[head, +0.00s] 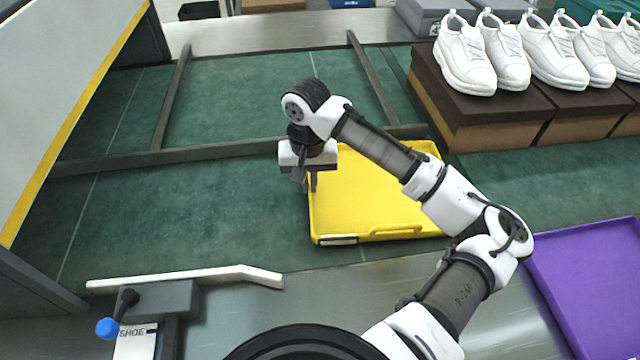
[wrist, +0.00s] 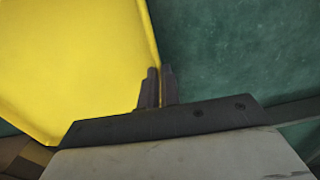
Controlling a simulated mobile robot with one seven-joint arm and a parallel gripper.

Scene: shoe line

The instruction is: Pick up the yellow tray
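The yellow tray (head: 355,205) lies on the green surface right of my gripper, partly hidden behind my arm. My gripper (head: 308,185) points down at the tray's left rim. In the wrist view the yellow tray (wrist: 75,65) fills the left side, and its rim runs down between the two fingers of my gripper (wrist: 159,88). The fingers are close together, shut on that rim. The tray looks flat; I cannot tell whether it is clear of the surface.
Brown boxes (head: 480,115) with white shoes (head: 465,55) stand at the back right, close to the tray. A purple tray (head: 590,280) lies at the right. Dark rails (head: 220,151) cross the green surface. A lever with a blue knob (head: 107,328) stands front left.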

